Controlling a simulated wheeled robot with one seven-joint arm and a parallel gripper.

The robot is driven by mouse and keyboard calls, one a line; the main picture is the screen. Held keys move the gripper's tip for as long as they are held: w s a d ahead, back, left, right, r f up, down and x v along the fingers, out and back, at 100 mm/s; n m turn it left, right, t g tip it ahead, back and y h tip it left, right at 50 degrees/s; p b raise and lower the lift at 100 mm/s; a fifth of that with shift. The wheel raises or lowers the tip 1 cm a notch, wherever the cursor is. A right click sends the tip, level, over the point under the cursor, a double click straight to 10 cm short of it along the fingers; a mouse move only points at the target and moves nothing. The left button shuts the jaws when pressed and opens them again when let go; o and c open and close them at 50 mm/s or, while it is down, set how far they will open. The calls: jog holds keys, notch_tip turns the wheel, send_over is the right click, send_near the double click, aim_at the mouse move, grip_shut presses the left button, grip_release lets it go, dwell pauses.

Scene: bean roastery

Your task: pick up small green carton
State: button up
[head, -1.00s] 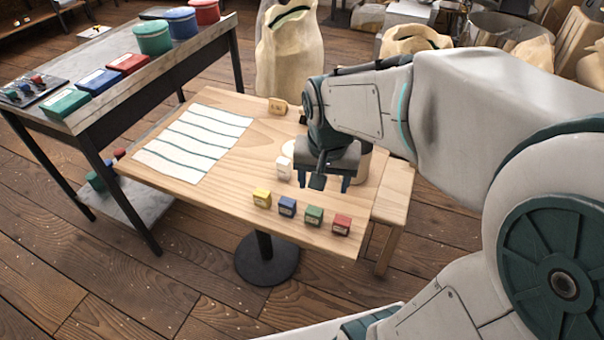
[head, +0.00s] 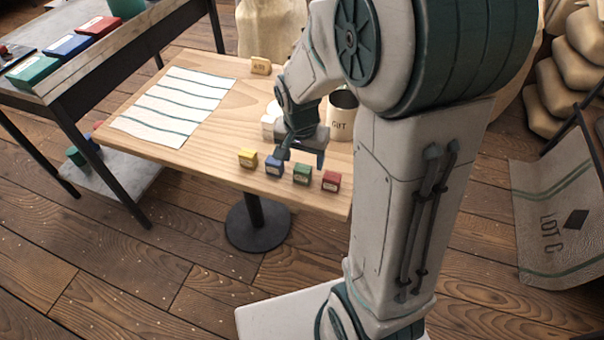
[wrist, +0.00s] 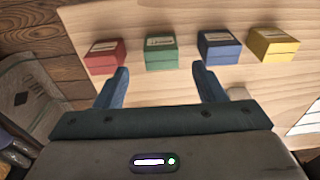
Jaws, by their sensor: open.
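The small green carton (head: 302,174) stands on the light wooden table (head: 205,150) near its front edge, between a blue carton (head: 274,166) and a red carton (head: 331,181). In the wrist view the green carton (wrist: 161,53) lies ahead of my gripper (wrist: 162,78), roughly in line with the gap between the fingers. My gripper (head: 302,157) is open and empty, just behind and above the green and blue cartons in the head view. Its fingertips appear apart from the green carton.
A yellow carton (head: 248,158) ends the row on the left. A striped white sheet (head: 180,105) covers the table's left part. A cup (head: 342,118) stands behind my gripper, and a small wooden sign (head: 260,66) at the back edge. A dark-legged side table (head: 110,70) is at left.

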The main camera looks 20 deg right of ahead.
aim_at(302, 167)
jog(key=f, duration=0.5)
jog(key=shift+w, duration=0.2)
jog(key=shift+r, duration=0.1)
jog(key=c, duration=1)
jog(key=shift+c, duration=0.2)
jog(key=shift+w+r, duration=0.1)
jog(key=shift+r, duration=0.05)
jog(key=shift+r, duration=0.25)
jog(key=r, duration=0.4)
jog(key=shift+s+d, duration=0.2)
jog(key=shift+s, duration=0.15)
jog(key=s+d+r, duration=0.4)
jog(key=s+r, duration=0.2)
jog(key=s, duration=0.4)
jog(key=shift+d+p, duration=0.3)
jog(key=shift+p, duration=0.15)
